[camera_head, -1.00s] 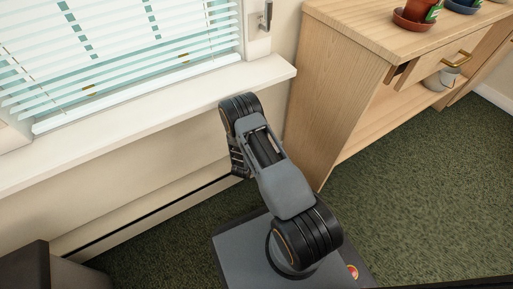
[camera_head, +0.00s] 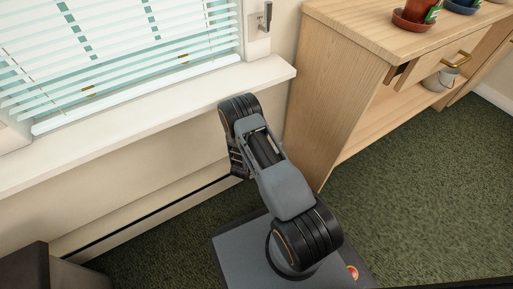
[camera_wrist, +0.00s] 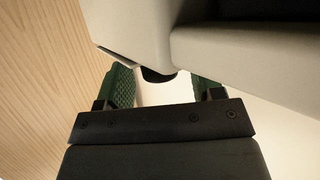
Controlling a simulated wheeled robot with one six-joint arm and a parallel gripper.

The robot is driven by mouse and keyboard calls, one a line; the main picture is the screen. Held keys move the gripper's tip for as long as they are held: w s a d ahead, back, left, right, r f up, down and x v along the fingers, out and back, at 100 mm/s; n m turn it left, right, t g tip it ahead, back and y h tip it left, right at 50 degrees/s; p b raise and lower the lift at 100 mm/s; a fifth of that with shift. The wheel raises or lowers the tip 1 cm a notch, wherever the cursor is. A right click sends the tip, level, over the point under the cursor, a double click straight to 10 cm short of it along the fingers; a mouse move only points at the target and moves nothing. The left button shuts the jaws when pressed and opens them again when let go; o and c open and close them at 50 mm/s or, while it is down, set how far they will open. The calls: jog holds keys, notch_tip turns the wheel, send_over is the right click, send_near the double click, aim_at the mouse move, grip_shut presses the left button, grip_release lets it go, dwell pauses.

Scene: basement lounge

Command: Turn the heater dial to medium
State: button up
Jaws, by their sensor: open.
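The heater (camera_head: 150,219) is a long, low cream unit along the wall under the window sill. Its pale end also shows close up in the wrist view (camera_wrist: 130,30). A small dark knob, which looks like the dial (camera_wrist: 158,75), sticks out from under the pale housing there. My gripper (camera_wrist: 164,88) is open, with one green textured finger on each side of the knob and a gap visible on both sides. The dial's markings and setting are not visible. In the head view my arm hides the dial and the gripper.
A wooden cabinet (camera_head: 335,90) stands close to the right of my arm; its wood side fills the left of the wrist view. The window sill (camera_head: 150,115) juts out above the heater. A dark box-like piece (camera_head: 40,270) is at lower left. Green carpet is clear at right.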

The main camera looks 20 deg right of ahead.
jog(key=p+v, duration=0.5)
jog(key=v, duration=0.9)
jog(key=shift+w, duration=0.1)
